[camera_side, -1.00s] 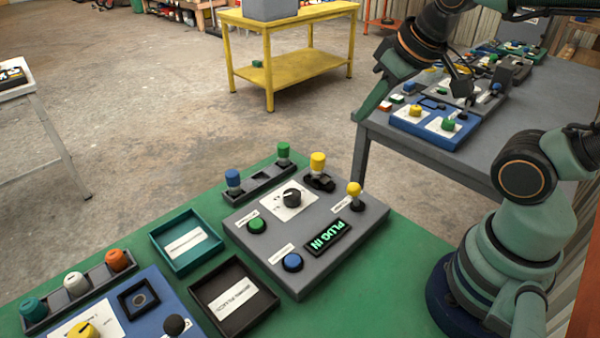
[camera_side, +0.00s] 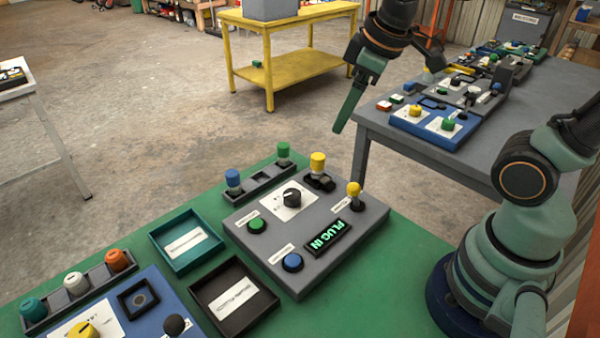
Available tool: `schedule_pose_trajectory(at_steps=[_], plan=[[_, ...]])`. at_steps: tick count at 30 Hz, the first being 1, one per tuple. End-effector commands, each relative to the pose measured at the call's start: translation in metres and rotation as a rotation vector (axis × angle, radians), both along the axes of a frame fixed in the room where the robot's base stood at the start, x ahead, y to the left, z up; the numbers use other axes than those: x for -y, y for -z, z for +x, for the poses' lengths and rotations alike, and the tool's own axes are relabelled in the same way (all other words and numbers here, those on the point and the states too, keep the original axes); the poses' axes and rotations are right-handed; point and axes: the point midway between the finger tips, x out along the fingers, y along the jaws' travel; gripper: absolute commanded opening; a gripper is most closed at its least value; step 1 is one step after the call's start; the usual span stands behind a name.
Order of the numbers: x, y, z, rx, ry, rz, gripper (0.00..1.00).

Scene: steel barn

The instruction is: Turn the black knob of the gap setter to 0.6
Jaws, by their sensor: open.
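A black knob (camera_side: 292,197) sits on a white dial plate (camera_side: 283,211) at the back of a grey control panel (camera_side: 318,271). Its scale marks are too small to read, so I cannot tell its setting. My gripper (camera_side: 385,98) is open and empty. It hangs above and behind the panel, apart from the knob, with its long green finger pointing down and left. I cannot tell which device is labelled gap setter.
Trays (camera_side: 212,254) and a blue panel (camera_side: 150,286) lie left.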

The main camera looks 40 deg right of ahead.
Motion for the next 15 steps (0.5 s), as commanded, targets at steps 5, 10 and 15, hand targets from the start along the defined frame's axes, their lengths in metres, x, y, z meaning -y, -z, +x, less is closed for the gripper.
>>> schedule_pose_trajectory(at_steps=[5, 10, 15], plan=[[-0.018, 0.017, 0.029, -0.115, -0.366, -0.108, 0.79], [-0.036, 0.041, 0.055, -0.207, -0.721, -0.182, 0.79], [-0.052, 0.067, 0.072, -0.274, -1.016, -0.220, 0.79]])
